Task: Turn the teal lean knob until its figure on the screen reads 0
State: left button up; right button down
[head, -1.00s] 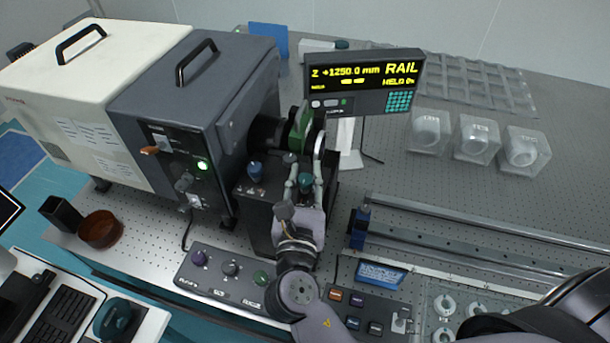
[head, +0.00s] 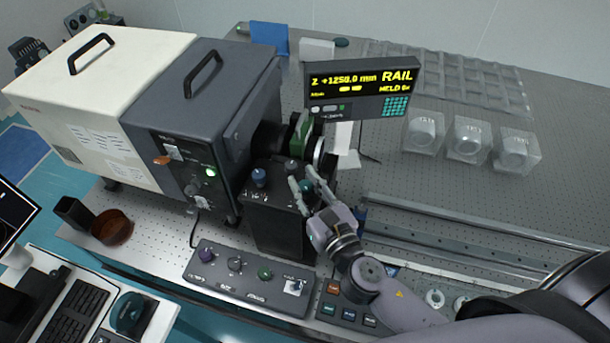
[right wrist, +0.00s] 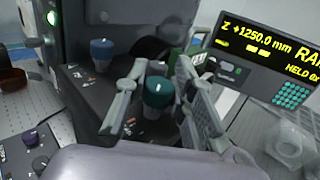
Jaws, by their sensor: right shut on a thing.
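The teal lean knob (right wrist: 158,92) stands on top of a black box (head: 282,225), between the fingers of my right gripper (right wrist: 158,98) in the right wrist view. In the head view the knob (head: 306,187) is partly hidden by the fingers of my right gripper (head: 304,186), which is shut on it. A blue knob (head: 259,177) stands to its left on the same box; it also shows in the right wrist view (right wrist: 102,50). The screen (head: 360,86) reads "Z +1250.0 mm", "RAIL" and a "HELD" line. I see no lean figure on it. My left gripper is out of view.
A grey and white housing (head: 190,125) stands left of the box. A panel with several knobs (head: 250,275) lies in front, with a button panel (head: 345,308) beside it. A metal rail (head: 470,225) and clear cases (head: 468,145) are at right.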

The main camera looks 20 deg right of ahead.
jog(key=n+y, duration=0.2)
jog(key=y, duration=0.1)
jog(key=shift+f+g, duration=0.1)
jog(key=shift+g, duration=0.3)
jog(key=shift+n+y+b, duration=0.5)
jog(key=shift+y+b, duration=0.1)
jog(key=n+g+y+b, duration=0.1)
jog(key=y+b, duration=0.1)
jog(key=b, duration=0.1)
jog(key=n+g+y+b, duration=0.2)
jog(key=f+n+g+y+b, duration=0.1)
jog(key=n+g+y+b, duration=0.1)
jog(key=b, duration=0.1)
jog(key=shift+y+b, duration=0.35)
jog(key=shift+y, duration=0.05)
jog(key=n+g+y+b, duration=0.1)
jog(key=n+g+b, duration=0.2)
jog(key=g+b, duration=0.1)
jog(key=n+g+y+b, duration=0.1)
jog(key=n+g+b, duration=0.1)
jog(key=g+b, duration=0.2)
jog(key=n+g+y+b, duration=0.2)
jog(key=n+g+b, duration=0.1)
jog(key=b, duration=0.6)
jog(key=shift+r+n+g, duration=0.3)
jog(key=shift+r+g, duration=0.1)
jog(key=shift+g, duration=0.4)
jog(key=shift+r+n+g+b, duration=0.2)
jog(key=shift+n+g+b, duration=1.05)
jog(key=shift+g, duration=0.65)
